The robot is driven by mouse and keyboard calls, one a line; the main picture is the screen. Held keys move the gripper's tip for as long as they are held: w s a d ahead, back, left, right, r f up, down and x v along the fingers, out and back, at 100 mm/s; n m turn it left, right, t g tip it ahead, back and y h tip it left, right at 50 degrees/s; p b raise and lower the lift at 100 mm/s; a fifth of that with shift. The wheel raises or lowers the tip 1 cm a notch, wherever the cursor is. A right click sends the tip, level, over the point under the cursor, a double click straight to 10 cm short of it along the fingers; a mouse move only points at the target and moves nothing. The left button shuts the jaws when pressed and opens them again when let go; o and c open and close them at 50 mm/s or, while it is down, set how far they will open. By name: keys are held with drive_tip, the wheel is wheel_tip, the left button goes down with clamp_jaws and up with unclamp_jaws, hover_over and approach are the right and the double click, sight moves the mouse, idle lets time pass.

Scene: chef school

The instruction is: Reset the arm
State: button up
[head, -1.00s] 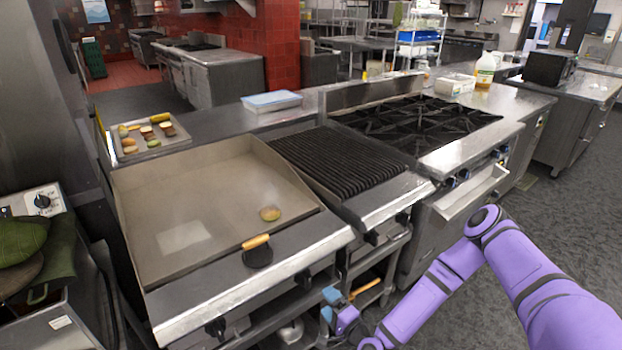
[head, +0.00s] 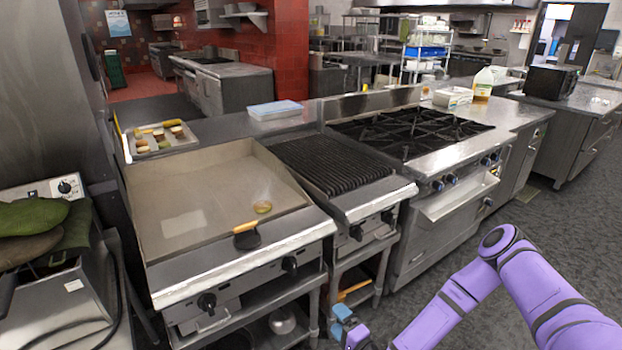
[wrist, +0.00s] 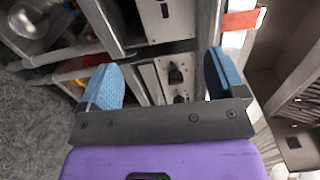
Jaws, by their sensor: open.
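My gripper (wrist: 162,85) is open and empty in the wrist view, its two blue fingers wide apart. In the head view my gripper (head: 345,325) shows at the bottom, low in front of the stoves, apart from the counter. My purple arm bends at the lower right, over the floor. In the wrist view the fingers point toward stove fronts with dark knobs (wrist: 176,75).
The griddle (head: 185,225) holds a small round food piece (head: 262,207) and a spatula (head: 246,235) at its front edge. A grill (head: 330,165) and burner range (head: 410,132) stand beside it. A tray (head: 185,143) of food lies behind. Grey floor (head: 560,210) is open at right.

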drive_tip(key=w+d+r+n+g+h, duration=0.2)
drive_tip(key=w+d+r+n+g, duration=0.3)
drive_tip(key=r, duration=0.3)
drive_tip(key=w+d+r+n+g+h, duration=0.1)
drive_tip(key=w+d+r+n+g, duration=0.1)
drive_tip(key=w+d+r+n, duration=0.5)
drive_tip(key=s+d+r+h, duration=0.2)
drive_tip(key=s+d+r, duration=0.1)
drive_tip(key=r, duration=0.6)
drive_tip(key=s+d+r+g+h, duration=0.1)
drive_tip(key=s+d+r+h, duration=0.15)
drive_tip(key=r, duration=0.65)
drive_tip(key=s+d+r+h, duration=0.2)
drive_tip(key=s+r, duration=0.2)
drive_tip(key=r, duration=0.5)
drive_tip(key=s+d+r, duration=0.1)
drive_tip(key=s+r, duration=0.4)
drive_tip(key=s, duration=0.4)
drive_tip(key=s+d+r+g, duration=0.1)
drive_tip(key=s+r, duration=0.4)
drive_tip(key=s, duration=0.4)
drive_tip(key=s+d+r, duration=0.1)
drive_tip(key=s+r, duration=0.5)
drive_tip(key=s, duration=0.4)
drive_tip(key=shift+m+g, duration=0.3)
drive_tip(key=shift+g, duration=0.1)
drive_tip(key=shift+h, duration=0.25)
